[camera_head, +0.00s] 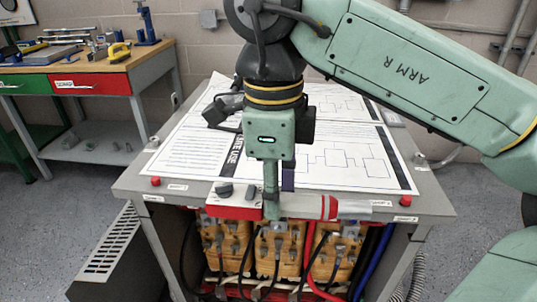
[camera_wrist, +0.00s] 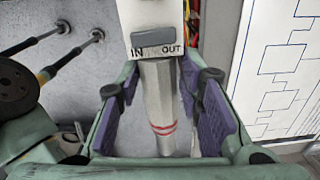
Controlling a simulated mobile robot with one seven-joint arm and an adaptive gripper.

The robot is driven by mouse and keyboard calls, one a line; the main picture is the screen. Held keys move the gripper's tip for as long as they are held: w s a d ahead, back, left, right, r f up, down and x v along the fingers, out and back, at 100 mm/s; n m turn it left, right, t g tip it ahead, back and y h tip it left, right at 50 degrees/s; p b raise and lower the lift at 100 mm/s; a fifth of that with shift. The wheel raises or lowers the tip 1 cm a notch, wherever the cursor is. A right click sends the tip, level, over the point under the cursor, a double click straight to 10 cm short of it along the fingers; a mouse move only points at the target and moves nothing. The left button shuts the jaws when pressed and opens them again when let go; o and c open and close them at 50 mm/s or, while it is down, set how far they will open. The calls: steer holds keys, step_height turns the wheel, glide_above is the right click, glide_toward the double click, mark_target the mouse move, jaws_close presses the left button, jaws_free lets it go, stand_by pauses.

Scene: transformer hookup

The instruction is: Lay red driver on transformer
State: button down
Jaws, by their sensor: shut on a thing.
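My gripper (camera_head: 271,204) points straight down at the front edge of the bench top. It is shut on the red driver (camera_head: 300,206), which lies level, left to right, with a red part at the left, a grey body, a red band and a pale right end. In the wrist view, the driver's silver barrel (camera_wrist: 160,100) with red stripes sits between the purple finger pads, below a white part marked IN and OUT. The transformer (camera_head: 278,250), with yellow-orange coils and dark cables, stands under the bench top. I cannot tell whether the driver touches the top.
Printed diagram sheets (camera_head: 340,150) cover much of the bench top (camera_head: 425,195). Small red buttons (camera_head: 155,181) sit near its front corners. A wooden workbench (camera_head: 100,70) with tools stands at the back left. A dark vented box (camera_head: 105,250) stands at the front left.

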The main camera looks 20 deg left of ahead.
steer(key=w+a, duration=0.1)
steer(key=w, duration=0.2)
steer(key=w+a+p, duration=0.1)
steer(key=w+a, duration=0.1)
steer(key=w, duration=0.1)
steer(key=w+a+p, duration=0.1)
steer(key=w+a, duration=0.1)
steer(key=w, duration=0.1)
steer(key=shift+f, duration=0.35)
step_height(320, 180, down, 4)
steer(key=shift+a+r, duration=0.1)
steer(key=shift+r, duration=0.05)
steer(key=c, duration=1.2)
jaws_free()
steer(key=shift+o, duration=0.5)
step_height(320, 180, up, 12)
steer(key=shift+s+a, duration=0.15)
